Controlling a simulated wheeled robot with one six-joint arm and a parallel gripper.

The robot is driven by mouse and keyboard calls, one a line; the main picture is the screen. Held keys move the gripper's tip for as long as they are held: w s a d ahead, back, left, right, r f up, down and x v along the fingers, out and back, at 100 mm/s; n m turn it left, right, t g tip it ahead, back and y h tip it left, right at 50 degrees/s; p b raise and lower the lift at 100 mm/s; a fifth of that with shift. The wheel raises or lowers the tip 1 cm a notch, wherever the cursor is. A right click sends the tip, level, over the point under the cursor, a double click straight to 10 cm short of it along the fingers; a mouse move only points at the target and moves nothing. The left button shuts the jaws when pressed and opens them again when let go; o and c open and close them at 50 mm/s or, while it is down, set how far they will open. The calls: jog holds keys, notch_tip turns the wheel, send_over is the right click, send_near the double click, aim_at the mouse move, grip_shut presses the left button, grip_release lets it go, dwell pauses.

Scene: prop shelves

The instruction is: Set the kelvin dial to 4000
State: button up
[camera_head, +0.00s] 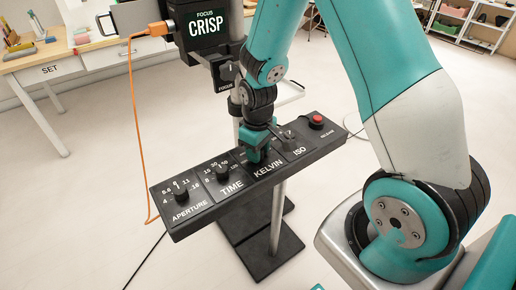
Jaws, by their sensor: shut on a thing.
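The kelvin dial belongs to the third section of a black control panel (195,222), above the KELVIN label (268,168). My gripper (255,155) points down over that section and is shut on the kelvin dial. The dial itself and most of its scale numbers are hidden behind the gripper, so I cannot read its setting.
The aperture dial (181,195) and time dial (222,170) are left of my gripper. The ISO dial (288,135) and a red release button (316,119) are right. A FOCUS CRISP display (206,27) stands behind, with an orange cable (139,130) hanging left.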

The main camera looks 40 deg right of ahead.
jog(key=shift+w+r+n, duration=0.1)
jog(key=shift+n, duration=0.6)
jog(key=o, duration=0.9)
notch_tip(320, 180, up, 17)
jog(key=shift+r, duration=0.2)
